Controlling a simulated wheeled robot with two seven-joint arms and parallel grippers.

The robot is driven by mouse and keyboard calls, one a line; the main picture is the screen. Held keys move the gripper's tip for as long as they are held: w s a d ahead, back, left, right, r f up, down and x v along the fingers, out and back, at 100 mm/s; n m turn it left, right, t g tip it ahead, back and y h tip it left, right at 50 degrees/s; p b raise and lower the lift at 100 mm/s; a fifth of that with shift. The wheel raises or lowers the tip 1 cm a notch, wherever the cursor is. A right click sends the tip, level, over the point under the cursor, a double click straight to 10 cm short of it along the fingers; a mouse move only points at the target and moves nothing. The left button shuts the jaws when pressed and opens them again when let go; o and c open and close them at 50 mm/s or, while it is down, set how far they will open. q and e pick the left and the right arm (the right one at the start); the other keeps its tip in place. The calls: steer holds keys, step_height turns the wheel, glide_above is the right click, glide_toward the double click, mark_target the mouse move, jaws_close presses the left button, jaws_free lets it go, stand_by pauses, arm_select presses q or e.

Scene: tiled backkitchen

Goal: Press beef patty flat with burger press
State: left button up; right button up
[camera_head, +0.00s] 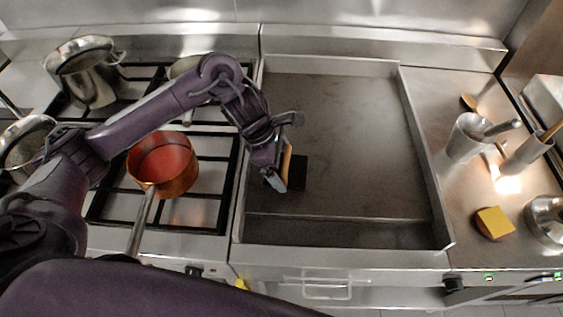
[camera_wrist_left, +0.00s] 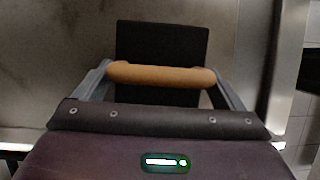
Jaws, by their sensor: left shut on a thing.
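The burger press shows as a black rectangular plate (camera_head: 300,172) on the left part of the griddle. In the left wrist view its black plate (camera_wrist_left: 162,42) lies beyond a wooden handle (camera_wrist_left: 140,73). My left gripper (camera_head: 284,176) is shut on this handle, with one finger at each end of it in the left wrist view. The press is low over the griddle; I cannot tell whether it touches it. No beef patty shows on the griddle; whether one is under the press is hidden. My right gripper is not in view.
The flat griddle (camera_head: 350,120) has raised side walls and is clear to the right. A copper pot (camera_head: 178,188) and steel pots (camera_head: 93,88) stand on the left burners.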

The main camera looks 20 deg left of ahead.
arm_select(q)
steer(key=shift+s+f, duration=0.15)
steer(key=shift+w+r+p, duration=0.2)
steer(key=shift+r+p, duration=0.65)
steer(key=shift+r, duration=0.2)
steer(key=shift+r+p, duration=1.85)
steer(key=shift+r, duration=0.7)
